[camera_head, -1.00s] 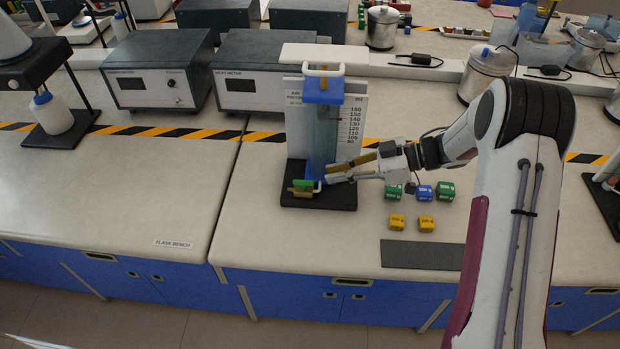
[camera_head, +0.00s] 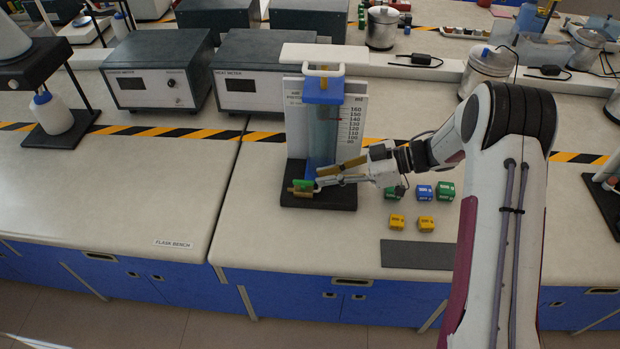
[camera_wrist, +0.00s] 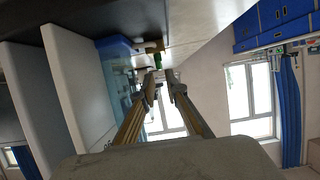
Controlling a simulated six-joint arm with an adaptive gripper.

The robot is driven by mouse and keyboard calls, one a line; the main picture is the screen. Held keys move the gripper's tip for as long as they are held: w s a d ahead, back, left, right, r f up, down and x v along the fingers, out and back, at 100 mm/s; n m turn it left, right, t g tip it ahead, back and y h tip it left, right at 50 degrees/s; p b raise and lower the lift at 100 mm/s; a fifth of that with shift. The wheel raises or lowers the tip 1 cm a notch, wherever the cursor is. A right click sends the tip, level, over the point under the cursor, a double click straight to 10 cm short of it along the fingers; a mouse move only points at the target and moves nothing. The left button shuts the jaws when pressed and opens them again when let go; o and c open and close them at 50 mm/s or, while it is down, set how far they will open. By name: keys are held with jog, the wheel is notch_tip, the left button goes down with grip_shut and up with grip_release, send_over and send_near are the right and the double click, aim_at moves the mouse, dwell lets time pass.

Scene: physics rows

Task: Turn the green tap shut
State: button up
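The green tap (camera_head: 303,184) sits on a brass body at the front left of the black base (camera_head: 325,197) under the apparatus with the clear column. My gripper (camera_head: 317,176) reaches in from the right, its fingertips close to the tap's right side. In the wrist view the green tap (camera_wrist: 158,60) lies just beyond my gripper (camera_wrist: 161,80). There the two fingers are apart with a gap between them, and nothing shows between the tips. I cannot tell whether a finger touches the tap.
The blue-capped column (camera_head: 322,125) with a scale board (camera_head: 350,125) stands just behind the tap. Several small green, blue and yellow weights, including a yellow one (camera_head: 397,222), lie to the right. A dark grey mat (camera_head: 415,254) lies in front. The bench left of the base is clear.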

aim_at(304, 180)
jog(key=shift+x, duration=2.45)
grip_shut()
